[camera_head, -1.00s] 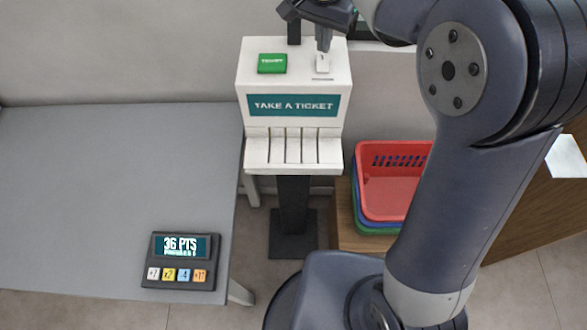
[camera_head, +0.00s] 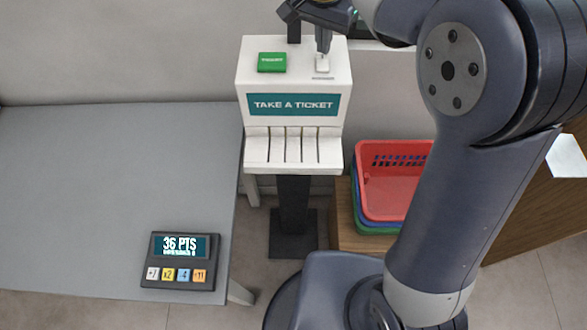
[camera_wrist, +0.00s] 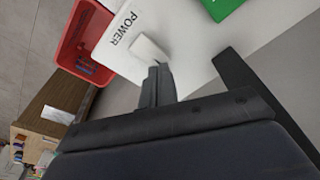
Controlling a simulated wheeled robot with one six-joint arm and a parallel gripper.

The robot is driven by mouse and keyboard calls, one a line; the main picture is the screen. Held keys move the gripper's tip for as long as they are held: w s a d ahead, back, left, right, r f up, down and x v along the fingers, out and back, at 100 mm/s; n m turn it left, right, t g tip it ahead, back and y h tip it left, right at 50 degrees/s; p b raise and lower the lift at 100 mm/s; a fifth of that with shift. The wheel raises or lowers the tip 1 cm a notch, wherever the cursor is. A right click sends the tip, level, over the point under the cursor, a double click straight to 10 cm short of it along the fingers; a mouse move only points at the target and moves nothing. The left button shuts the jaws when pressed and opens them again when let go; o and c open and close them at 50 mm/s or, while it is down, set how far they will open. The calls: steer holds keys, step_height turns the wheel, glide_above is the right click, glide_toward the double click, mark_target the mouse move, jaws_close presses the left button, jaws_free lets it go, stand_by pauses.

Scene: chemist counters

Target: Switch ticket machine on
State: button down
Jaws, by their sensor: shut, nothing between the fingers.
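The white ticket machine (camera_head: 294,78) stands on a dark post, with a teal "TAKE A TICKET" label on its front. On its top are a green ticket button (camera_head: 272,62) at the left and a small white power switch (camera_head: 322,64) at the right. In the wrist view the switch (camera_wrist: 148,46) shows beside the word "POWER". My gripper (camera_head: 323,52) is shut and empty, pointing down at the switch. Its fingertips (camera_wrist: 157,66) overlap the switch's edge in the wrist view; whether they touch or press it I cannot tell.
A grey table (camera_head: 100,190) at the left bears a black score pad (camera_head: 180,262) reading "36 PTS". Stacked baskets, a red one (camera_head: 390,210) on top, stand to the machine's right by a wooden counter (camera_head: 530,215). A wall lies behind the machine.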

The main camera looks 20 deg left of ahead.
steer(key=shift+f+b, duration=0.35)
steer(key=shift+f, duration=0.3)
steer(key=shift+r, duration=0.15)
step_height(320, 180, up, 7)
steer(key=p, duration=0.7)
steer(key=shift+f, duration=0.2)
step_height(320, 180, down, 7)
steer(key=b, duration=0.7)
steer(key=shift+r, duration=0.15)
steer(key=shift+r, duration=0.2)
